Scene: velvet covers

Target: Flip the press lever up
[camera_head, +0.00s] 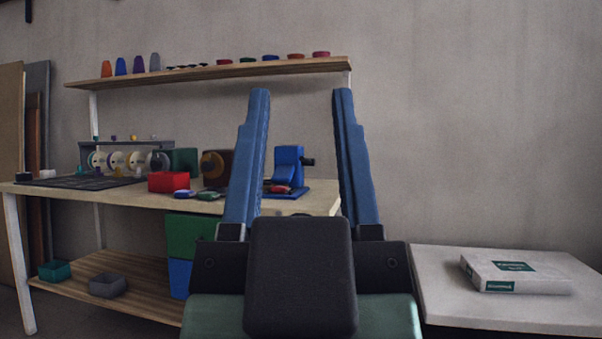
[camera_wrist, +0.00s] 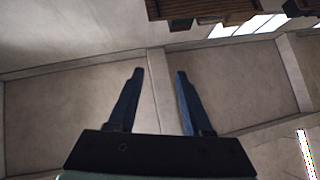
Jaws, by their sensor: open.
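The blue press (camera_head: 288,168) stands near the right end of the workbench, on a blue base with a red piece at its foot. A short black lever (camera_head: 307,161) sticks out from its right side, roughly level. My gripper (camera_head: 301,95) is open and empty, its two blue fingers pointing up in front of the bench. In the head view the press appears between the fingers, but it is behind them. In the wrist view my gripper (camera_wrist: 159,72) shows open against a bare wall or ceiling; the press is not in that view.
The workbench (camera_head: 120,198) holds a red box (camera_head: 168,182), spools (camera_head: 117,160) and a dark mat (camera_head: 80,182). A shelf (camera_head: 200,73) with small coloured items runs above. A white table (camera_head: 440,290) with a white box (camera_head: 513,275) stands at right.

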